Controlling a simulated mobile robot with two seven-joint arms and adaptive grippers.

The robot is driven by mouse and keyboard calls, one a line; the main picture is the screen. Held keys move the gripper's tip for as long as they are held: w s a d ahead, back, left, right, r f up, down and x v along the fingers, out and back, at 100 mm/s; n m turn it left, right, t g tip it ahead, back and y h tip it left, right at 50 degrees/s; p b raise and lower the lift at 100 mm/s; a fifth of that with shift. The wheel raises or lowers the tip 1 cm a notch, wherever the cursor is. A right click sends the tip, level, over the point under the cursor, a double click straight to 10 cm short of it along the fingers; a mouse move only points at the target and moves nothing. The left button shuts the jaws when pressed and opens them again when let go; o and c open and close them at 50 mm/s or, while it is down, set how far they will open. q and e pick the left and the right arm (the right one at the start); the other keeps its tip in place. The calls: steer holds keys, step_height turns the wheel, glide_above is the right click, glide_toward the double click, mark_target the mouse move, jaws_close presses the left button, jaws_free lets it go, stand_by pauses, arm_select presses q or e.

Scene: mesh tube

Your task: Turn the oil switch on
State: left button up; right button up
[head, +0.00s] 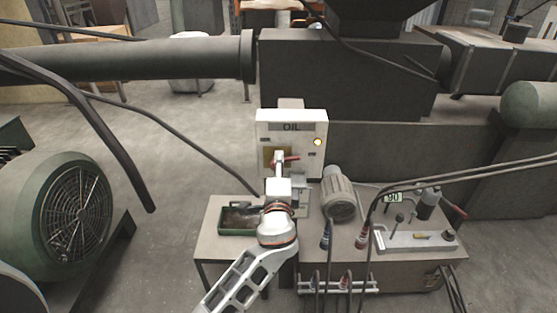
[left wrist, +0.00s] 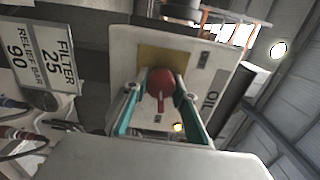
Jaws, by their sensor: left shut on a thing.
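The white OIL panel (head: 264,130) stands at the centre of the head view. A yellow lamp (head: 317,142) glows on its right side. The oil switch is a red knob with a short lever (head: 291,158), and the lever points right toward the lamp side. In the left wrist view the red knob (left wrist: 161,84) sits in front of a yellow plate. My left gripper (head: 280,160) is at the panel front. Its teal-edged fingers in the left wrist view (left wrist: 160,92) are on either side of the knob, shut on it. My right gripper is not in view.
Black cables hang on the right. A large green motor (head: 70,210) stands at left, with bare floor between.

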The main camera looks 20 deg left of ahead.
arm_select(q)
steer(key=shift+m+p, duration=0.45)
steer(key=shift+m, duration=0.65)
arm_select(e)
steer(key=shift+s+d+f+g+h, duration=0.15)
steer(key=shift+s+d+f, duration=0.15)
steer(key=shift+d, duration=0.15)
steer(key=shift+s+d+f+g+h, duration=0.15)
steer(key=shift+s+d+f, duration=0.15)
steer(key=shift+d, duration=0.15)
arm_select(q)
steer(key=shift+f, duration=0.1)
steer(key=o, duration=1.1)
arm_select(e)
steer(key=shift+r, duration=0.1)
arm_select(q)
steer(key=shift+s, duration=0.1)
steer(key=v, duration=1.1)
steer(key=shift+s+d, duration=0.15)
steer(key=shift+s, duration=0.2)
